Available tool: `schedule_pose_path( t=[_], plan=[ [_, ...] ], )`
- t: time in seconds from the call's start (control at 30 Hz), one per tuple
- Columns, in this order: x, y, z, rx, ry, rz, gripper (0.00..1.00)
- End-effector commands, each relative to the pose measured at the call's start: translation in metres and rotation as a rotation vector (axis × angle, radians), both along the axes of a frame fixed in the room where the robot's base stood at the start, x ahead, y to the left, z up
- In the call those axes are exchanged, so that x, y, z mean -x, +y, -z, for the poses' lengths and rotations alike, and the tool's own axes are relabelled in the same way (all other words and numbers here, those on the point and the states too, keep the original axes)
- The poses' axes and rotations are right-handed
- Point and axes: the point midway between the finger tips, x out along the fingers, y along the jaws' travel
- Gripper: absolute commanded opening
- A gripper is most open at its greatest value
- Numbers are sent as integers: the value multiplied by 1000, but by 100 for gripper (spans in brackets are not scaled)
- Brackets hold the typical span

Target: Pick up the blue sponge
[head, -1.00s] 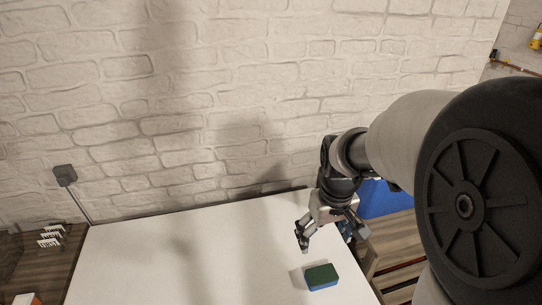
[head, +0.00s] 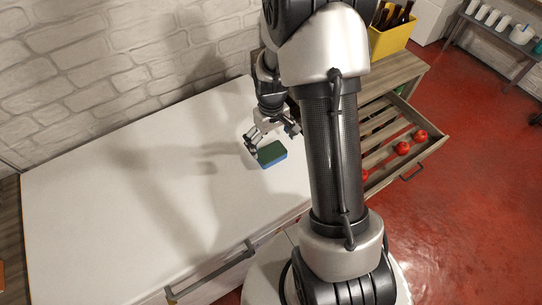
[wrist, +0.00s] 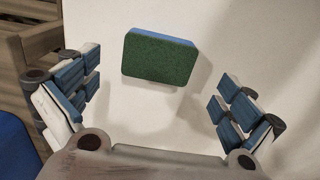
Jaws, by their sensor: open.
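The blue sponge (head: 272,154) has a green scouring top and a blue body. It lies flat on the white tabletop (head: 130,180), near its right side. My gripper (head: 272,140) is above and just behind the sponge in the head view. In the wrist view the sponge (wrist: 160,57) sits ahead, between the lines of the two spread fingers and beyond their tips. My gripper (wrist: 155,95) is open and empty there, and nothing touches the sponge.
An open slatted drawer (head: 405,135) with red round fruit stands right of the table. A yellow box (head: 391,38) with bottles stands behind it. A white brick wall (head: 100,70) borders the table's back. The table left of the sponge is clear.

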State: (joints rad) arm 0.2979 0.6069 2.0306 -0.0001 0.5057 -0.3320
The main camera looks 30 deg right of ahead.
Motion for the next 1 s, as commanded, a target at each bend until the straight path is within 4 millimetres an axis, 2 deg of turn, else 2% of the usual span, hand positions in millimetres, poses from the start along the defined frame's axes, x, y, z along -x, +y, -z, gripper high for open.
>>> schedule_pose_path(
  t=[0.27,0.57,0.8,1.0],
  plan=[
    [-1,0,17,0,0,0,100],
    [-3,-1,59,0,0,0,100],
    [-3,-1,60,1,-2,0,100],
    [-3,-1,60,1,-2,0,87]
  ],
)
